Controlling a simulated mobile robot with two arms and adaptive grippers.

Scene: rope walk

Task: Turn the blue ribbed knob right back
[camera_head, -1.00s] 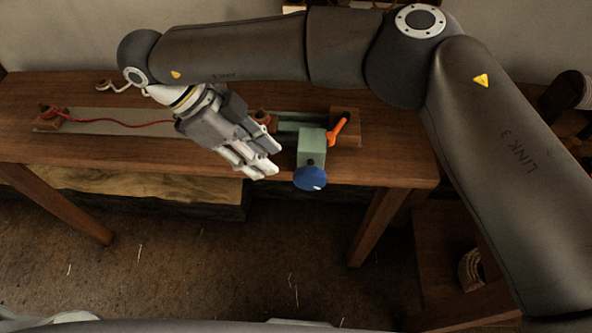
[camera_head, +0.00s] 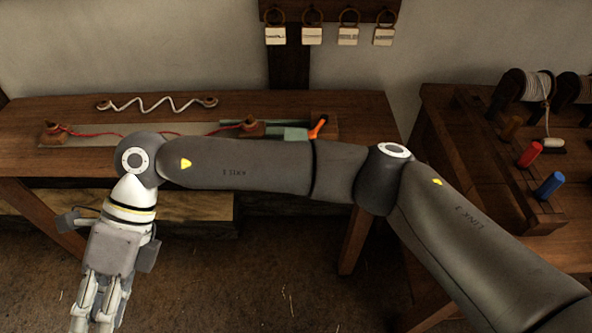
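The blue ribbed knob is hidden behind my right arm in the present view. Part of its green block (camera_head: 292,133) shows above the arm, with the orange lever (camera_head: 317,127) beside it, on the plank fixture on the back table. My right gripper (camera_head: 97,318) hangs at the lower left, in front of the table and well to the left of the fixture's lever end. Its fingers point down to the bottom edge. I see nothing held, but cannot tell how far apart the fingertips are. My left gripper is out of view.
A red cord (camera_head: 95,134) runs along the plank (camera_head: 175,129). A white zigzag cord (camera_head: 160,104) lies behind it. Labelled tags (camera_head: 312,36) hang above.

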